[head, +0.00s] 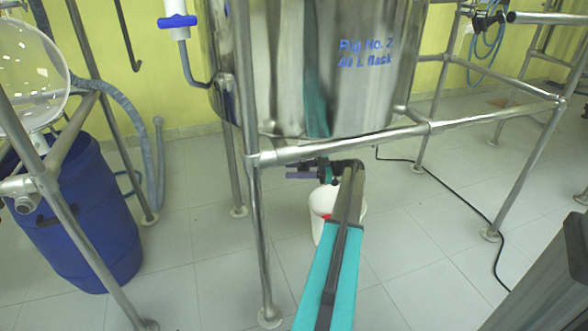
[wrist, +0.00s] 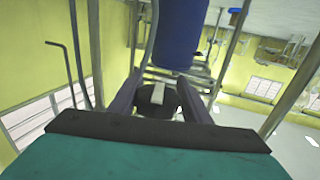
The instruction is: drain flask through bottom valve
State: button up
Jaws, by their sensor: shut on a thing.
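The flask vessel (head: 290,75) is a large shiny metal pot lettered "Rig No. 2" in the head view. It hangs in a tubular frame. My gripper (head: 306,171) is under the vessel, at the end of my teal arm, and hides most of the bottom valve there. In the wrist view my gripper (wrist: 157,94) has its two dark fingers on either side of a dark round part with a pale bar, which appears to be the bottom valve (wrist: 158,98). The gripper is shut on it. Whether the valve is open cannot be told. A white bucket (head: 320,212) stands on the floor below, partly behind my arm.
Frame tubes (head: 340,144) run close in front of the vessel, just above my arm. A blue barrel (head: 85,215) stands at the left, also seen in the wrist view (wrist: 175,35). A black cable (head: 460,200) crosses the floor at right. The tiled floor in front is mostly clear.

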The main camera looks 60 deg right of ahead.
jog(key=shift+s+a+f+y, duration=0.15)
jog(key=shift+s+a+y, duration=0.05)
jog(key=shift+s+y, duration=0.1)
jog(key=shift+c, duration=0.2)
jog(key=shift+f+g+b, duration=0.25)
jog(key=shift+g+b, duration=0.05)
jog(key=shift+b, duration=0.15)
jog(key=shift+n+b, duration=0.3)
jog(key=shift+b, duration=0.3)
jog(key=shift+c, duration=0.2)
jog(key=y+b, duration=0.1)
jog(key=b, duration=0.3)
jog(key=shift+n+g, duration=0.3)
jog(key=shift+g, duration=0.1)
jog(key=shift+c, duration=0.3)
jog(key=shift+r, duration=0.2)
jog(key=o, duration=0.8)
jog(key=shift+o, duration=0.3)
jog(key=shift+r, duration=0.1)
